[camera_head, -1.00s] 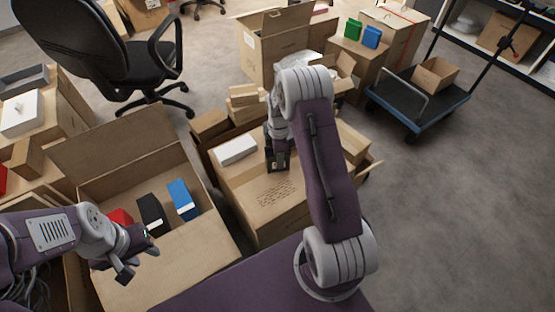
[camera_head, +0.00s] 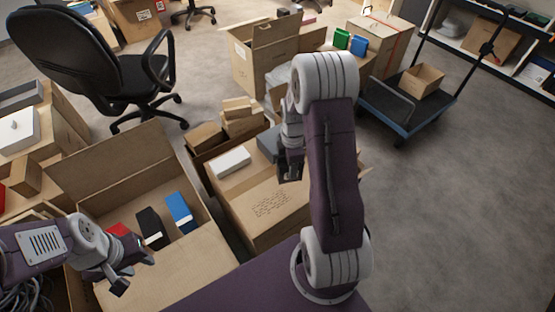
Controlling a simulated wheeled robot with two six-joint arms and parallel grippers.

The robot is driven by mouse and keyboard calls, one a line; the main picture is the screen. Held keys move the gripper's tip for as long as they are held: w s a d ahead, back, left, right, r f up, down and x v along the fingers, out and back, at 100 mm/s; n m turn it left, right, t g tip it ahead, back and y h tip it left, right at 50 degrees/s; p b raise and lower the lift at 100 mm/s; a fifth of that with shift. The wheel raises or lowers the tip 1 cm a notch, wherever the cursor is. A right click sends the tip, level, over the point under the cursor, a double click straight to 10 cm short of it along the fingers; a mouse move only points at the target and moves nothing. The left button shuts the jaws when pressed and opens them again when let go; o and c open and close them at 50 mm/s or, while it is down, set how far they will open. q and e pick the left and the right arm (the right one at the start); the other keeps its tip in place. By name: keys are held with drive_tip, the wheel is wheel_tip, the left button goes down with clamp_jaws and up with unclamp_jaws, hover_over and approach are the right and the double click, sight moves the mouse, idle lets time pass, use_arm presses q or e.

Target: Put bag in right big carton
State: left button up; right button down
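A pale, crumpled item, possibly the bag (camera_head: 277,79), shows partly behind my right arm, beside the far open carton (camera_head: 250,66); the arm hides much of it. A large carton (camera_head: 247,225) stands in front of me, right of another big open carton (camera_head: 192,268). A white box (camera_head: 232,162) and a dark grey item (camera_head: 268,143) are at its far side. My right gripper (camera_head: 289,172) points down over this carton; its fingers are dark and their gap is unclear. My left gripper (camera_head: 137,274) is open and empty over the left open carton.
The left carton holds black (camera_head: 152,226), blue (camera_head: 180,212) and red items. Small cartons (camera_head: 236,115) are stacked behind the middle carton. An office chair (camera_head: 95,60) stands at the back left and a trolley (camera_head: 405,112) at the back right. Floor at the right is clear.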

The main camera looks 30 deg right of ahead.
drive_tip(key=shift+s+d+r, duration=0.25)
drive_tip(key=shift+s+r, duration=0.25)
drive_tip(key=shift+s, duration=0.3)
drive_tip(key=shift+s+d+r, duration=0.25)
drive_tip(key=shift+s+r, duration=0.2)
drive_tip(key=shift+s, duration=0.3)
drive_tip(key=shift+w+a, duration=0.1)
